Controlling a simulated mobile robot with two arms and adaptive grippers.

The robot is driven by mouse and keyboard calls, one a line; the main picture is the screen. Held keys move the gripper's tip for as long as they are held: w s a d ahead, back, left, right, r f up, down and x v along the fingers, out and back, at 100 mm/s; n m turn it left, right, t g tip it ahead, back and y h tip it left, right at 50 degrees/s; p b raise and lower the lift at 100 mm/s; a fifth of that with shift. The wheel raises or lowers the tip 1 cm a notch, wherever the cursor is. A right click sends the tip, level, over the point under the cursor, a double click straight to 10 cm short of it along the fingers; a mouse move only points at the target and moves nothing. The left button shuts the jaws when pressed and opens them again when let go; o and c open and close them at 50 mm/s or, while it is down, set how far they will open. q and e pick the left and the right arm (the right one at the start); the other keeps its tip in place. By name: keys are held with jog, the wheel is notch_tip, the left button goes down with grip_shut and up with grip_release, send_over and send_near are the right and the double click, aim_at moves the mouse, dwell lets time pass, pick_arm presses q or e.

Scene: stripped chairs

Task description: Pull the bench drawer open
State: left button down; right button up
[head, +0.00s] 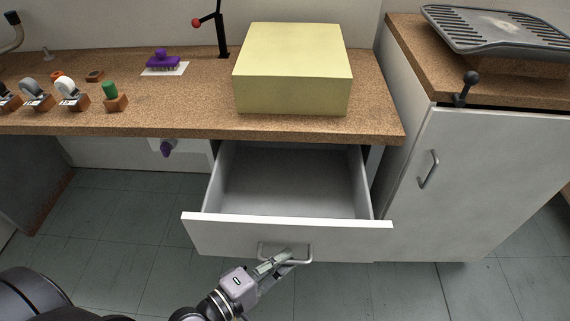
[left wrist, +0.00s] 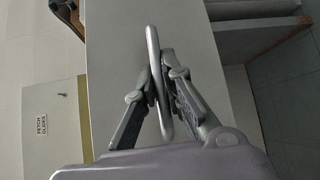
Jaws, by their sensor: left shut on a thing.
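The bench drawer (head: 215,235) is pulled well out from under the bench top in the head view, and its grey inside looks empty. Its metal bar handle (head: 308,262) is on the white front. My left gripper (head: 282,261) is shut on this handle. In the left wrist view the two fingers (left wrist: 158,88) close around the handle bar (left wrist: 153,50), with the drawer front (left wrist: 110,40) behind. My right gripper is in neither view.
A white cabinet (head: 480,185) stands close at the right of the drawer. The tiled floor (head: 110,220) left of the drawer is clear.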

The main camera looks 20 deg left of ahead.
pick_arm(q)
jog(key=shift+s+d, duration=0.25)
jog(key=shift+s, duration=0.55)
jog(key=shift+s+d, duration=0.25)
jog(key=shift+s, duration=0.55)
jog(key=c, duration=1)
grip_release()
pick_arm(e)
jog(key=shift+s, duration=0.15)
pick_arm(q)
jog(key=v, duration=0.6)
jog(key=shift+b, duration=0.3)
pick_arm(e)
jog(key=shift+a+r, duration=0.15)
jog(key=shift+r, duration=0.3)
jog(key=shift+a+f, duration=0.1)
pick_arm(q)
jog(key=shift+r, duration=0.1)
